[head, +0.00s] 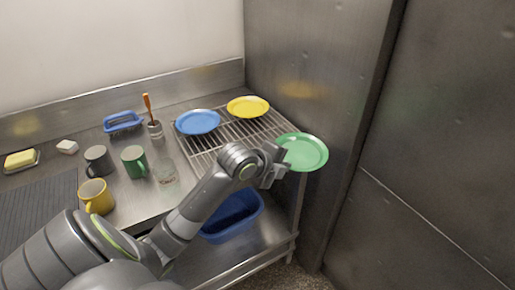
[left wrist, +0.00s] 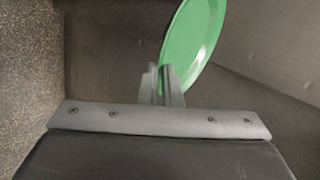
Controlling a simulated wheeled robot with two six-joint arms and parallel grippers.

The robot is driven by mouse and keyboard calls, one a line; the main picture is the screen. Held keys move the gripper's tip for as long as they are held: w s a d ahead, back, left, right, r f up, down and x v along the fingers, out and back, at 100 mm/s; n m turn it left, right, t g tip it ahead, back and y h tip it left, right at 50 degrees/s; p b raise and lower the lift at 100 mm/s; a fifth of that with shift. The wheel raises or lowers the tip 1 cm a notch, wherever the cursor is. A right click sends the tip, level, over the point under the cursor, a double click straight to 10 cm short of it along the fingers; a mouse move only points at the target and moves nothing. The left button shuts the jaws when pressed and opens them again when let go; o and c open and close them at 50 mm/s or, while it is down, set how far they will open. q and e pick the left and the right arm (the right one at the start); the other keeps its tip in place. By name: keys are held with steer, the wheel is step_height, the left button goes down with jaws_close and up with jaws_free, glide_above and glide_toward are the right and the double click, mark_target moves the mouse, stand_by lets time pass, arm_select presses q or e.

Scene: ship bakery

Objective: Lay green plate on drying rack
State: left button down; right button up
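The green plate (head: 304,152) is held by its left edge in my left gripper (head: 280,163), out past the right front corner of the drying rack. In the left wrist view the green plate (left wrist: 196,40) rises from between the closed fingers (left wrist: 162,78). The drying rack (head: 236,134) is a wire grid on the steel counter. A blue plate (head: 198,122) and a yellow plate (head: 248,106) lie on its back part. My left arm hides part of the rack's front. My right gripper is not in view.
A blue bin (head: 232,216) sits below the counter. A metal wall (head: 310,60) rises close behind the plate.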

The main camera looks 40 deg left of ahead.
mark_target(288, 155)
arm_select(q)
steer(key=w+a+n+y, duration=0.1)
steer(key=a+n+y, duration=0.1)
steer(key=w+a+n+y, duration=0.2)
steer(key=n, duration=0.1)
steer(key=w+a+r+n+g+y+p, duration=0.1)
steer(key=w+a+n+y, duration=0.1)
steer(key=shift+w+n, duration=0.2)
steer(key=shift+n, duration=0.1)
step_height(288, 155, up, 3)
steer(key=w+a+n+g+y, duration=0.2)
steer(key=a+n+g+y, duration=0.1)
steer(key=n+g+y, duration=0.3)
step_height(288, 155, down, 10)
steer(key=n+t+h+p, duration=0.1)
steer(key=p, duration=0.1)
steer(key=shift+s+r+n+p, duration=0.2)
steer(key=shift+s+n+p, duration=0.1)
steer(key=c, duration=1.6)
jaws_free()
steer(key=shift+d, duration=0.1)
steer(key=b+v, duration=0.1)
steer(key=v, duration=1.1)
steer(key=shift+r+b, duration=0.1)
steer(key=shift+b, duration=0.25)
